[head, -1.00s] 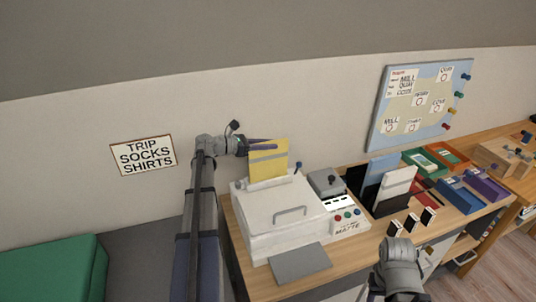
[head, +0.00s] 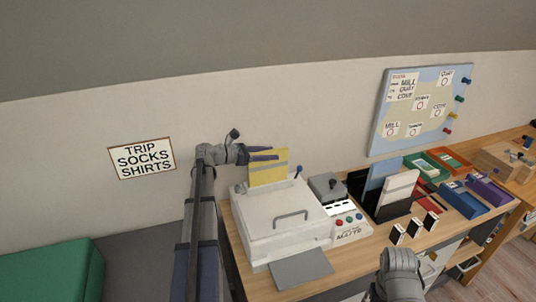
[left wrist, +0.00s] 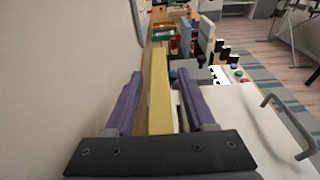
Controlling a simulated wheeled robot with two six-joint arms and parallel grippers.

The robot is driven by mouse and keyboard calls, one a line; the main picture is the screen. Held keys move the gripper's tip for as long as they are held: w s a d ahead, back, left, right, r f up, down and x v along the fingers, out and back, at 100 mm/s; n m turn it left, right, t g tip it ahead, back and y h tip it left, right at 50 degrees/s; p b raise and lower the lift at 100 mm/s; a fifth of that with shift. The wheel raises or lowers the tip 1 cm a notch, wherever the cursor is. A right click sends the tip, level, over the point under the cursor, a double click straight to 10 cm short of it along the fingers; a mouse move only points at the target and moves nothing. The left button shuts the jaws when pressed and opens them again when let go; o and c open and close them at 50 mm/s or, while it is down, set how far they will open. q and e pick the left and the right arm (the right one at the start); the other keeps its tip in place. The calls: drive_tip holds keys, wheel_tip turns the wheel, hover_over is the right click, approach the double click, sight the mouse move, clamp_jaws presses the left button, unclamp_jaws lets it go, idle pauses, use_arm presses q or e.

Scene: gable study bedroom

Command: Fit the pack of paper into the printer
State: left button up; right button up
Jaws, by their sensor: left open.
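The pack of paper (head: 268,170) is a yellow, flat, upright slab with a pale band. It stands in the rear feed of the white printer (head: 268,218), its lower edge hidden there. My left gripper (head: 265,153) is open at the pack's upper part, beside the wall. In the left wrist view, the pack (left wrist: 160,95) stands between the two purple fingers of my left gripper (left wrist: 160,105), with a gap on each side. The printer (left wrist: 245,120) shows to the right there. My right arm is at the lower right of the head view, its fingers out of sight.
A grey tray (head: 301,269) juts from the printer's front. To the right are a grey box (head: 327,187), a button panel (head: 349,227), a black file holder (head: 392,208) and coloured trays (head: 462,200). The wall runs close behind the desk.

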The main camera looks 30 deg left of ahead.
use_arm(q)
drive_tip(key=shift+r, duration=0.25)
drive_tip(key=p+v, duration=0.2)
drive_tip(key=v, duration=1)
drive_tip(key=shift+p, duration=0.3)
drive_tip(key=shift+f, duration=0.1)
